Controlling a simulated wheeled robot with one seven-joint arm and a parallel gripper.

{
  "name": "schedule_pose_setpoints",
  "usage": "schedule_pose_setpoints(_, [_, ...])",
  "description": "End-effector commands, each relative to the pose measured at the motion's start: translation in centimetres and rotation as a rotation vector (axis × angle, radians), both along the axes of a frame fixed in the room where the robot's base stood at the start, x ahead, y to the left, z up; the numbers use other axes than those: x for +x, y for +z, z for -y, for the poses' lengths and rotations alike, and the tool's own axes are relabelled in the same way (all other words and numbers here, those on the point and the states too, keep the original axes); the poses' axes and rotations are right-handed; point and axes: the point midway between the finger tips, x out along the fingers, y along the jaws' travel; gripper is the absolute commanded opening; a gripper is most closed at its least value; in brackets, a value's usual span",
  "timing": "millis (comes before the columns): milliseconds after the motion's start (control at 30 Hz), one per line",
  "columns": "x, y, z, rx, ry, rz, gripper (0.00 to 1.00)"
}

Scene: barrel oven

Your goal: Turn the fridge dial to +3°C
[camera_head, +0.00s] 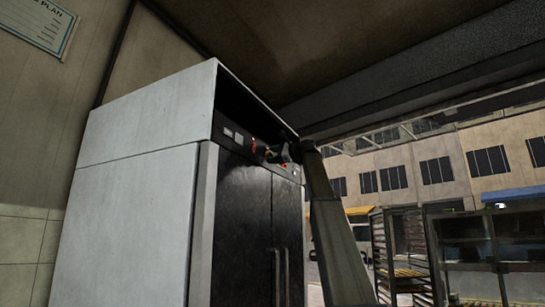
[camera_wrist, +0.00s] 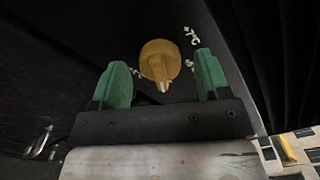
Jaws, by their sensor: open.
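The fridge (camera_head: 140,205) is a tall, pale grey cabinet with dark doors in the head view. Its control panel (camera_head: 232,134), with small displays and red lights, runs above the doors. My gripper (camera_head: 279,154) is at the right part of this panel and hides what is behind it. In the wrist view the dial (camera_wrist: 158,58) is a round, yellow-orange knob with a pale pointer towards the bottom of the picture. White markings surround it, too small to read surely. The green fingers of my gripper (camera_wrist: 163,67) are open, one on each side of the dial, with gaps visible.
Two vertical door handles (camera_head: 277,275) stand out below the panel. The fridge top has a raised edge above the panel. A tray rack (camera_head: 400,255) and a glass-fronted cabinet (camera_head: 490,245) stand at the right. A poster (camera_head: 40,25) hangs on the left wall.

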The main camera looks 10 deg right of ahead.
Motion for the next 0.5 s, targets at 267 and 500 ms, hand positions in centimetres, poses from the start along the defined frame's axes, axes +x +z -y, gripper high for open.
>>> schedule_pose_setpoints(267, [-2.8,-0.1,3.7,0.000,-0.003,0.001,0.69])
schedule_pose_setpoints(500, [-5.1,-0.1,7.0,-0.001,-0.002,-0.001,0.69])
